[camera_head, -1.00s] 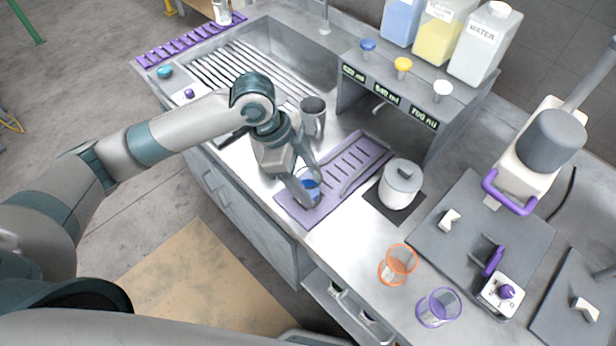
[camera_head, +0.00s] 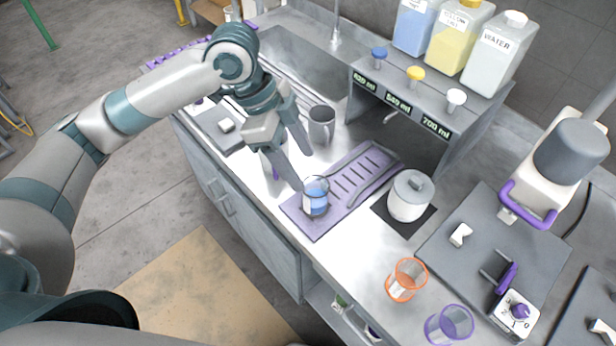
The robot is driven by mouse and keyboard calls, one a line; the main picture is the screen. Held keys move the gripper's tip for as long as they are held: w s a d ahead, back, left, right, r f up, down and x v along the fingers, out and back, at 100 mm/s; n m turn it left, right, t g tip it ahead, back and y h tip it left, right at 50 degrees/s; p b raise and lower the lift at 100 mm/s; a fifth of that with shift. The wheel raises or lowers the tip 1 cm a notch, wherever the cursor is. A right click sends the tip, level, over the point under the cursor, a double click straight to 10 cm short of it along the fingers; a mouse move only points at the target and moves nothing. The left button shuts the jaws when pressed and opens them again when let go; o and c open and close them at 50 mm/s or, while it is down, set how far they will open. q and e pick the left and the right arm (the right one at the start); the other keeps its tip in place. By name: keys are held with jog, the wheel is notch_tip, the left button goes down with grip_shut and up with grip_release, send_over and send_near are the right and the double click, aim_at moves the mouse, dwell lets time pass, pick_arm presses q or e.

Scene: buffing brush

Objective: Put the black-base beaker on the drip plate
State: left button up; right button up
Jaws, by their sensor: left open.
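A clear beaker with blue liquid (camera_head: 316,198) stands upright on the front left part of the purple slotted drip plate (camera_head: 348,182). The colour of its base is hard to make out, so I cannot tell for sure that it is black. My left gripper (camera_head: 304,170) is open and empty. Its fingers are just above and to the left of the beaker, one fingertip close to the rim; I cannot tell whether it touches. My right gripper is not in view.
A grey metal mug (camera_head: 321,124) stands behind the plate. A white lidded pot (camera_head: 409,195) is to the right. Orange-rimmed (camera_head: 406,280) and purple-rimmed (camera_head: 449,325) beakers stand at the front right. A dispenser shelf (camera_head: 430,115) with bottles rises behind.

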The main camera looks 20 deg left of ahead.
pick_arm(q)
jog(key=shift+v, duration=1.55)
